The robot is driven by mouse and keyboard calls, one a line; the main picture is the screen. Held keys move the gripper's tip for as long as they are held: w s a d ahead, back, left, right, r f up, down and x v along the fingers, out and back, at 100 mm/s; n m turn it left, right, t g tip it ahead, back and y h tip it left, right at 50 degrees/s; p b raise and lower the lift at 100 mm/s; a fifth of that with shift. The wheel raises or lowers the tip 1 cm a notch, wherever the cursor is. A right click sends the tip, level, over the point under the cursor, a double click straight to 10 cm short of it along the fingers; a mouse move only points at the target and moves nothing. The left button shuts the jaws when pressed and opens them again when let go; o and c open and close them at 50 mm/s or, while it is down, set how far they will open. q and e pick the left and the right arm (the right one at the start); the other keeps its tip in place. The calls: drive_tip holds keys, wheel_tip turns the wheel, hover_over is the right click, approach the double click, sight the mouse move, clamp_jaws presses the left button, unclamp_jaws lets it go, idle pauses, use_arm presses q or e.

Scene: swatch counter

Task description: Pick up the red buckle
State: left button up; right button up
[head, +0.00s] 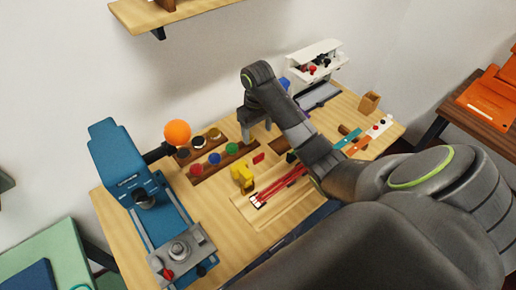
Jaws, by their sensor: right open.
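A small red piece (258,158), which looks like the red buckle, lies on the wooden counter (222,215) near its middle. It is too small to make out its shape. My right gripper (256,136) is above the back of the counter, its fingers pointing down and apart with nothing seen between them. In the picture the fingertips are just above the red piece and do not appear to touch it. My left gripper is not in view.
A wooden rack (236,155) holds several coloured round pieces left of the red piece. A yellow object (243,178) and red strips (280,186) are in front. A blue machine (135,190) stands left. A white dispenser (317,58) stands at the back right.

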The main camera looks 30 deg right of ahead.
wheel_tip(320, 180, down, 2)
drive_tip(key=f+b, duration=0.1)
drive_tip(key=b, duration=0.5)
hover_over(259, 156)
wheel_tip(259, 156, down, 4)
drive_tip(key=shift+w+a+r, duration=0.1)
drive_tip(key=shift+r, duration=0.05)
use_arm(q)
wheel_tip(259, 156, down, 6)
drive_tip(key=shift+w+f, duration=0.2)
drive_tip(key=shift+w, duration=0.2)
use_arm(e)
drive_tip(key=shift+f, duration=2.4)
drive_tip(key=c, duration=1)
drive_tip(key=shift+c, duration=0.2)
wheel_tip(259, 156, up, 6)
drive_tip(key=shift+f, duration=0.15)
use_arm(q)
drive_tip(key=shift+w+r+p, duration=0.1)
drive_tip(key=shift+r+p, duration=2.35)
drive_tip(key=shift+p, duration=0.25)
use_arm(e)
drive_tip(key=shift+r, duration=2.15)
